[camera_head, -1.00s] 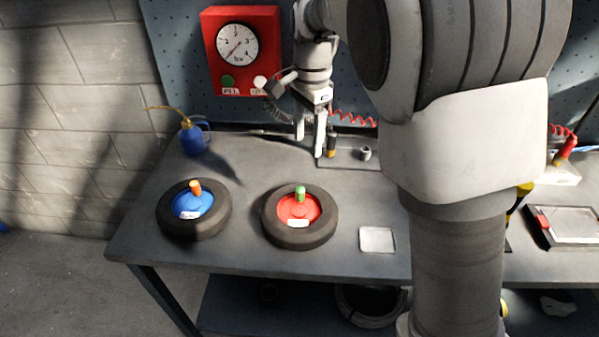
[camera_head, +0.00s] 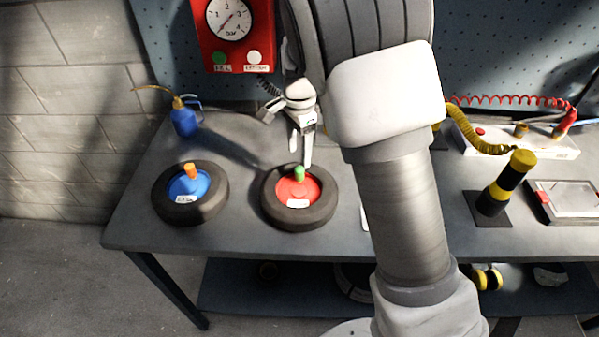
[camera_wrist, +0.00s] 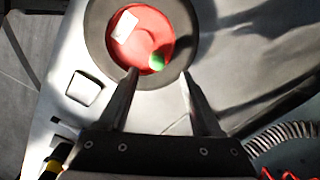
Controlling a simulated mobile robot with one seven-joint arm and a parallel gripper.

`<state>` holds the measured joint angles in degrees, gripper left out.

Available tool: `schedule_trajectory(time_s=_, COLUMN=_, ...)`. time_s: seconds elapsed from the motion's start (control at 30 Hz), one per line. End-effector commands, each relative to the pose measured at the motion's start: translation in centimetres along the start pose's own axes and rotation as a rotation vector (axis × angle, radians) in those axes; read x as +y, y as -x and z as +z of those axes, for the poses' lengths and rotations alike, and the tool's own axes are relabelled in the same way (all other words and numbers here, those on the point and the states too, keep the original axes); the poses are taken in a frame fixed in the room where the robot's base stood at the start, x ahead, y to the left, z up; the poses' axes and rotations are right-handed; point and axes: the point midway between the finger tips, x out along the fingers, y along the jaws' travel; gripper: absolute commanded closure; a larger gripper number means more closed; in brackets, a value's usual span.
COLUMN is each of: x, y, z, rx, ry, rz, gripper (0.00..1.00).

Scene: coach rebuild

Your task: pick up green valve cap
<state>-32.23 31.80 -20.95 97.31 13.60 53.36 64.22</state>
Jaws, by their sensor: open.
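The green valve cap (camera_head: 299,174) stands on the red hub (camera_head: 291,190) of the right-hand tyre (camera_head: 325,206) on the workbench. In the wrist view the green cap (camera_wrist: 156,62) shows beyond the fingertips, between their lines. My gripper (camera_head: 302,160) is open and empty, just behind and above the cap in the head view. In the wrist view my gripper's fingers (camera_wrist: 159,72) are spread apart over the tyre's near rim. I cannot tell the exact height of the fingertips above the cap.
An orange cap (camera_head: 190,171) stands on the blue hub of the left tyre (camera_head: 213,205). A blue oil can (camera_head: 184,121) stands behind it. A red gauge box (camera_head: 234,35) hangs on the back panel. A yellow-black post (camera_head: 505,185) stands right of my arm. Bench between tyres is clear.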

Motion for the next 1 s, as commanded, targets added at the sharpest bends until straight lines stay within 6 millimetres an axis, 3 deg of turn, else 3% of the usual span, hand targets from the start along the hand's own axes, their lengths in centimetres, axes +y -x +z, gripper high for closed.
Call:
schedule_trajectory(time_s=0.17, x=0.1, y=-1.1, z=0.0, rx=0.000, ry=0.000, rz=0.002, gripper=0.34)
schedule_trajectory(time_s=0.5, x=0.5, y=-5.6, z=0.1, rx=0.000, ry=0.000, rz=0.002, gripper=0.34)
schedule_trajectory(time_s=0.77, x=0.4, y=-5.8, z=0.1, rx=0.000, ry=0.000, rz=0.000, gripper=0.34)
schedule_trajectory(time_s=1.0, x=0.4, y=-5.8, z=0.1, rx=0.000, ry=0.000, rz=0.000, gripper=0.74)
